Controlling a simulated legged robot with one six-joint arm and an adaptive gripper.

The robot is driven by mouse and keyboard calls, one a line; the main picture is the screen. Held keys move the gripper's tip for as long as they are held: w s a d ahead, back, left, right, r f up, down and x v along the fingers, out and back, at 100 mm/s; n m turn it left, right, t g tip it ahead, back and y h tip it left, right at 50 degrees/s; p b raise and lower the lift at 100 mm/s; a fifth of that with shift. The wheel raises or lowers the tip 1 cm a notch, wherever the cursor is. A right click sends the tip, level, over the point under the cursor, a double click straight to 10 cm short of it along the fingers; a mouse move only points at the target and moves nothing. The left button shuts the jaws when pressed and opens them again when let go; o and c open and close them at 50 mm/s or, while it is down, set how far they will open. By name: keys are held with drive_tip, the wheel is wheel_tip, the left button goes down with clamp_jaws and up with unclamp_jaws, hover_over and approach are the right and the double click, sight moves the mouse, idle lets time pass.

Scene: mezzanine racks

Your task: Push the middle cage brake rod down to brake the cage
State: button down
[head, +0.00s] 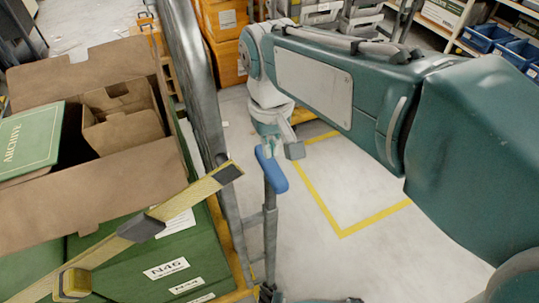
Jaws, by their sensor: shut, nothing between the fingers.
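The brake rod is a grey upright bar with a blue handle (271,170) on its top, standing at the right side of the cage (200,85) in the middle of the head view. My gripper (271,148) points down from my teal and white arm and is right at the far, upper end of the blue handle. It is shut with nothing held. The fingertips are small and partly hidden by the handle, so I cannot tell whether they touch it.
The cage holds an open cardboard box (110,195) and green archive boxes (150,262), with a yellow strap (195,192) across them. Clear floor with a yellow marked outline (342,232) lies right of the rod. Orange crates (222,40) stand behind; shelves with blue bins (487,37) are at upper right.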

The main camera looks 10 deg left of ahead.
sight(270, 173)
drive_tip(key=shift+f, duration=0.15)
drive_tip(key=shift+f, duration=3.8)
drive_tip(key=shift+r, duration=3.6)
drive_tip(key=s+d+m+t, duration=0.2)
drive_tip(key=s+d+m, duration=0.1)
drive_tip(key=d, duration=0.7)
drive_tip(key=s+d+m+t, duration=0.3)
drive_tip(key=s+d, duration=0.2)
drive_tip(key=d, duration=0.5)
drive_tip(key=shift+s+d+f+t, duration=0.15)
drive_tip(key=shift+s+d+t, duration=0.05)
drive_tip(key=shift+t, duration=0.1)
